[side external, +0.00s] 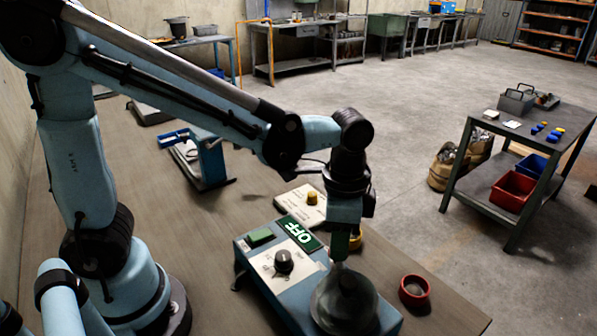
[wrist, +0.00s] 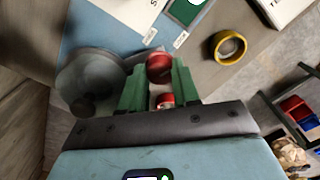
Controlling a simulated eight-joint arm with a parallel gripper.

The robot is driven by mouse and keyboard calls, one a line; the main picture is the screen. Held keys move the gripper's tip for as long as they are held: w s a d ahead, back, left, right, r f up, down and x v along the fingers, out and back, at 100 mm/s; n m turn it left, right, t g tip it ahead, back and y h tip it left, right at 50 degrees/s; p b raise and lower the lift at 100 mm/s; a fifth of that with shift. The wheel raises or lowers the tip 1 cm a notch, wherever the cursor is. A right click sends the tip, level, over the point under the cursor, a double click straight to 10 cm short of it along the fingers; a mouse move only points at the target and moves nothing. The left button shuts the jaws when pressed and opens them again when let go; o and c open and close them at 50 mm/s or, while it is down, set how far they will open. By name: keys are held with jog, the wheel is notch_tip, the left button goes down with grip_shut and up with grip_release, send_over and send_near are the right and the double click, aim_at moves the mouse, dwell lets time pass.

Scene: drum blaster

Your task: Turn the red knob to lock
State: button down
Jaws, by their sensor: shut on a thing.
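The red knob (wrist: 159,66) shows in the wrist view between the two green fingers of my gripper (wrist: 157,80). My gripper is shut on it. In the side view my gripper (side external: 341,245) points down at the blue control box (side external: 364,326), and the red knob is hidden there. A grey rounded part (side external: 345,302) sits in front of my gripper; a grey round part (wrist: 92,75) also shows left of the fingers in the wrist view.
A red ring (side external: 414,291) lies on the table right of the box. A yellow ring (wrist: 228,47) lies beyond it. A pale panel with a yellow knob (side external: 312,198) is behind the box. A cart with bins (side external: 512,190) stands at right.

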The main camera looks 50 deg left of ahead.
dwell(0.5)
jog(key=c, duration=0.8)
grip_release()
jog(key=shift+r, duration=0.15)
notch_tip(320, 180, up, 12)
jog(key=s+a+f+n+t, duration=0.3)
jog(key=a+f+n+t, duration=0.4)
jog(key=a+n, duration=0.2)
jog(key=shift+a+f, duration=0.25)
jog(key=shift+a, duration=1.1)
